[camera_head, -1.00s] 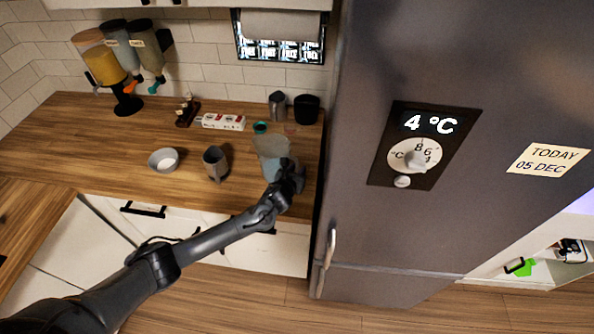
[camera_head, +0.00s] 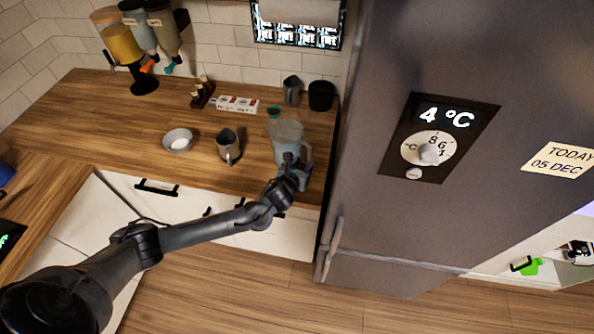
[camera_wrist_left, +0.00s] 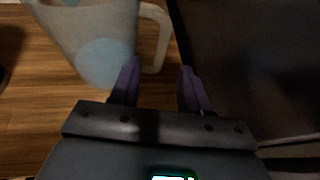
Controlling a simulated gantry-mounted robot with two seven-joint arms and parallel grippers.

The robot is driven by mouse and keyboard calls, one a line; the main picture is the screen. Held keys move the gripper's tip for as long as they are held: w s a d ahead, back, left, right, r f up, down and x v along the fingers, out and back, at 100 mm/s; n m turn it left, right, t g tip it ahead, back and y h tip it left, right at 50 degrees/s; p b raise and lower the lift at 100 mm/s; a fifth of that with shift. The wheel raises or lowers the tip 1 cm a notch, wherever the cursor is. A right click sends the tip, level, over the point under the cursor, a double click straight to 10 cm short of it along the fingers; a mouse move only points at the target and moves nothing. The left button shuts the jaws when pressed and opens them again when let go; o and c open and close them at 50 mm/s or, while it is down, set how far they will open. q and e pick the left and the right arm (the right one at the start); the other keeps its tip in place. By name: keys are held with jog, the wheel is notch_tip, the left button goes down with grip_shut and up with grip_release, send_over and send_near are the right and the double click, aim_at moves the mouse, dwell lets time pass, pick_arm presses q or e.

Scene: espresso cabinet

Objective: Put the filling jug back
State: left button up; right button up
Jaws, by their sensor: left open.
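The filling jug (camera_head: 287,142), a pale translucent jug with a bluish tint, stands upright on the wooden counter near the fridge. In the left wrist view the jug (camera_wrist_left: 92,42) fills the upper left, with its pale handle (camera_wrist_left: 161,38) on its right side. My left gripper (camera_head: 297,168) is at the jug's near side. In the wrist view its two dark purple fingers (camera_wrist_left: 160,82) are apart, with nothing between them. The handle lies just ahead of the gap. Whether a finger touches the jug is not clear. My right gripper is not in view.
A grey milk pitcher (camera_head: 229,145) and a white bowl (camera_head: 178,141) stand left of the jug. Behind it are a small teal-rimmed cup (camera_head: 274,112), a metal canister (camera_head: 292,91) and a black container (camera_head: 321,95). The tall fridge (camera_head: 400,235) bounds the right side.

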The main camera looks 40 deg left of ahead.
pick_arm(q)
jog(key=s+d+f+n+g+h, duration=0.1)
jog(key=s+d+n+g+h, duration=0.15)
jog(key=s+d+n, duration=0.55)
jog(key=s+d+f+n+g+h, duration=0.1)
jog(key=s+d+n+g, duration=0.2)
jog(key=s+d+n, duration=0.6)
jog(key=s+a+r+n+g, duration=0.1)
jog(key=s+r+n+g, duration=0.1)
jog(key=s+n, duration=0.5)
jog(key=s+a+r+n+g, duration=0.2)
jog(key=s+n, duration=0.4)
jog(key=s, duration=0.5)
jog(key=shift+r+n, duration=0.15)
jog(key=shift+n, duration=0.25)
jog(key=shift+w+h, duration=0.1)
jog(key=shift+h, duration=0.15)
notch_tip(320, 180, up, 15)
jog(key=p, duration=1.5)
jog(key=shift+r, duration=0.15)
